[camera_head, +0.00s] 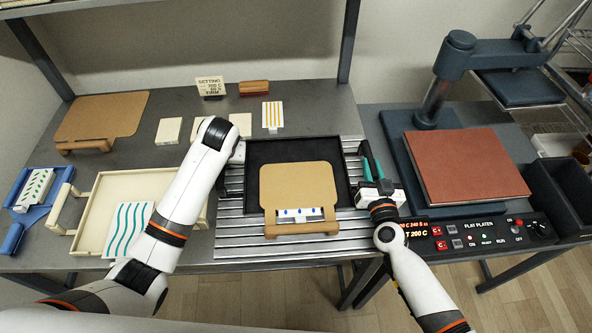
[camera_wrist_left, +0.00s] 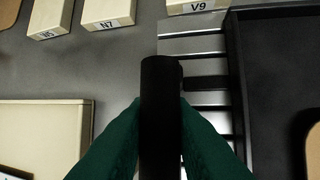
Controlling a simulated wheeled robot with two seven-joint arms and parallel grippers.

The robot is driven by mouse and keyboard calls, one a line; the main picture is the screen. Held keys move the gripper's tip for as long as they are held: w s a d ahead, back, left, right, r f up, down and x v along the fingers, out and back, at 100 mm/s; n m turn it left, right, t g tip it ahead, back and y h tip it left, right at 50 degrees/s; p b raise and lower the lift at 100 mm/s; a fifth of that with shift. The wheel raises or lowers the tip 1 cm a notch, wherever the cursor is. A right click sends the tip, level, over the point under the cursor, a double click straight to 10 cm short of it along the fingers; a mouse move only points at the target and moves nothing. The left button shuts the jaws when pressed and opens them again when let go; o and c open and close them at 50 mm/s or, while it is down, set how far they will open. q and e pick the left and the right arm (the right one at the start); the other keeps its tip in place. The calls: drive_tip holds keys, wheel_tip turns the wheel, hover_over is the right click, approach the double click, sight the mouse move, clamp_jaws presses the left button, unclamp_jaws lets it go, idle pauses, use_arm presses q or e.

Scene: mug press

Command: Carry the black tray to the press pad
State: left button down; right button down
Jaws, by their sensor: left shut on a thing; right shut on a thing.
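The black tray (camera_head: 267,153) is over the slatted metal rack in the middle of the head view, with a tan board (camera_head: 297,179) in it. I cannot tell whether it touches the slats. My left gripper (camera_wrist_left: 160,108) is shut on the tray's black left handle (camera_wrist_left: 160,80) in the left wrist view, a green finger on each side. In the head view my left wrist hides that handle. My right gripper (camera_head: 371,163) is at the tray's right side, its green fingers shut on the right handle, which is mostly hidden. The press pad (camera_head: 462,165) is the flat red-brown slab at right.
The press column (camera_head: 440,85) and its raised dark head (camera_head: 517,88) stand behind the pad. A control panel (camera_head: 478,238) lies in front, a black bin (camera_head: 562,190) at right. A cream tray (camera_head: 95,215) and cream blocks (camera_head: 168,131) lie left of and behind the rack (camera_head: 232,225).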

use_arm(q)
drive_tip(key=shift+r, duration=0.15)
use_arm(e)
drive_tip(key=shift+r, duration=0.15)
